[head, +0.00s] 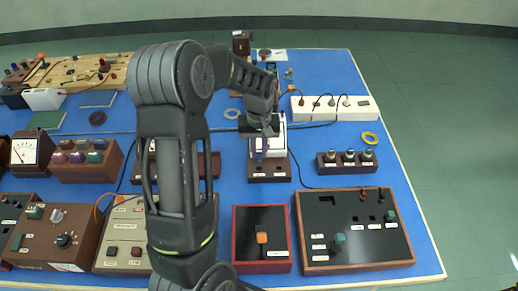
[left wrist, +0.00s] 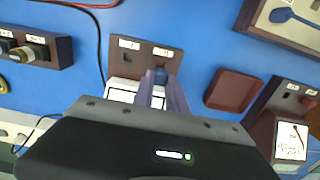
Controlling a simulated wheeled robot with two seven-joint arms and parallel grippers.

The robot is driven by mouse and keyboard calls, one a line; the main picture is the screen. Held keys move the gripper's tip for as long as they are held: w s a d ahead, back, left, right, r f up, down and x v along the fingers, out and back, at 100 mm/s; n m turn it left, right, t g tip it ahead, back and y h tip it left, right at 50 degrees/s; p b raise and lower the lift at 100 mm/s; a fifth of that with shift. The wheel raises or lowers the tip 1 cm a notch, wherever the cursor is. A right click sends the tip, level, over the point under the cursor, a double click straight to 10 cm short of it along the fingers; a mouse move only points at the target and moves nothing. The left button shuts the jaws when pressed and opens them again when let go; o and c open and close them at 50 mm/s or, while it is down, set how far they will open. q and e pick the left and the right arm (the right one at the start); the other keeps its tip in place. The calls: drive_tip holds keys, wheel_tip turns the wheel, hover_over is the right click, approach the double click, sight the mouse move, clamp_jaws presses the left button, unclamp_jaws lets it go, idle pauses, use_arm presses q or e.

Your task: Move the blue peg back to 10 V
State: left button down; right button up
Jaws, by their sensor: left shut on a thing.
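The blue peg (left wrist: 160,75) is between the tips of my left gripper (left wrist: 162,92) in the left wrist view, and the fingers are shut on it. It is over or in the right-hand position of a dark brown block (left wrist: 143,55) with two small white labels. I cannot tell whether it is seated. The left position of that block shows an open dark hole. In the head view my left gripper (head: 260,140) is above the same brown block (head: 270,174), in front of a white unit. The label text is too small to read. My right gripper is not in view.
A brown block with several dark knobs (head: 347,161) stands to the right, and a white power strip (head: 337,108) behind it. A red-brown empty tray (left wrist: 233,90) lies beside the block. Cables cross the blue mat.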

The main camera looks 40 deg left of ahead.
sight(259, 161)
use_arm(q)
drive_tip(key=shift+f+b, duration=1.6)
drive_tip(key=shift+f, duration=0.9)
drive_tip(key=c, duration=1.3)
unclamp_jaws()
drive_tip(key=shift+o, duration=0.2)
drive_tip(key=shift+r+b, duration=0.55)
drive_tip(key=shift+r, duration=3.35)
drive_tip(key=shift+s+d, duration=0.1)
